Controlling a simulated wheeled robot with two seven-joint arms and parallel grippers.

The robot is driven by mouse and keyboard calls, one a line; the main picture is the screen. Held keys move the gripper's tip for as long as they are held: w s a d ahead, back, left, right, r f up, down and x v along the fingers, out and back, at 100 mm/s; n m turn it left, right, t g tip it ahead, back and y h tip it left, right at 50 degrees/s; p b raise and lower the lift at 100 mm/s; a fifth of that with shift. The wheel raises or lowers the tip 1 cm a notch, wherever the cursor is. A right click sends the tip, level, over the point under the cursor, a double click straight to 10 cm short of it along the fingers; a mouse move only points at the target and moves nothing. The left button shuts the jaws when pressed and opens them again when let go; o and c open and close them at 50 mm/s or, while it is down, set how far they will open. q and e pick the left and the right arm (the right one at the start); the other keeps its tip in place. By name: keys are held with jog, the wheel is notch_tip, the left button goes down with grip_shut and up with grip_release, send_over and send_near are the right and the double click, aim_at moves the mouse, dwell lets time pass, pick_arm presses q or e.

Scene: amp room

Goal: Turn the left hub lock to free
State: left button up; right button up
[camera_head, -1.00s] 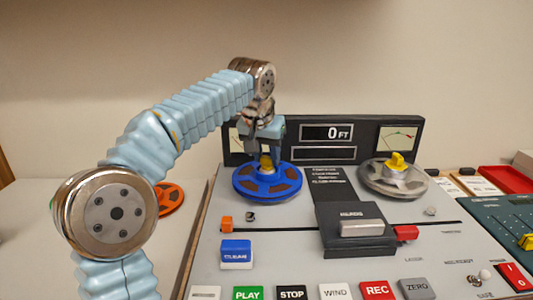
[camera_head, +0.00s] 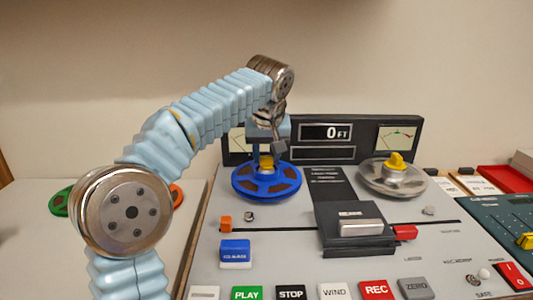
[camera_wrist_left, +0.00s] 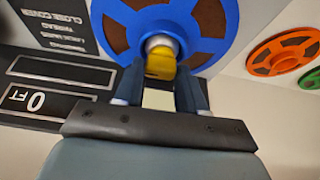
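The left hub lock is a yellow knob (camera_head: 266,163) on the hub of the blue reel (camera_head: 267,183), at the left of the tape deck. In the left wrist view the yellow knob (camera_wrist_left: 161,62) sits between my left fingertips, with the blue reel (camera_wrist_left: 120,28) beyond it. My left gripper (camera_head: 267,153) comes down over the knob from above. Its fingers look a little apart from the knob on both sides, so it appears open around it. The fingers partly hide the knob in the head view. My right gripper is not in view.
A second yellow knob (camera_head: 396,161) tops the grey reel (camera_head: 391,180) at the right. The meter panel (camera_head: 325,125) stands close behind the reels. A dark head cover (camera_head: 352,230) sits between them in front. Orange (camera_wrist_left: 284,54) and green (camera_wrist_left: 310,80) reels lie beside the deck.

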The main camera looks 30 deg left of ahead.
pick_arm(q)
jog(key=o, duration=0.3)
jog(key=shift+o, duration=0.2)
jog(key=v, duration=1.4)
jog(key=shift+a+f, duration=0.1)
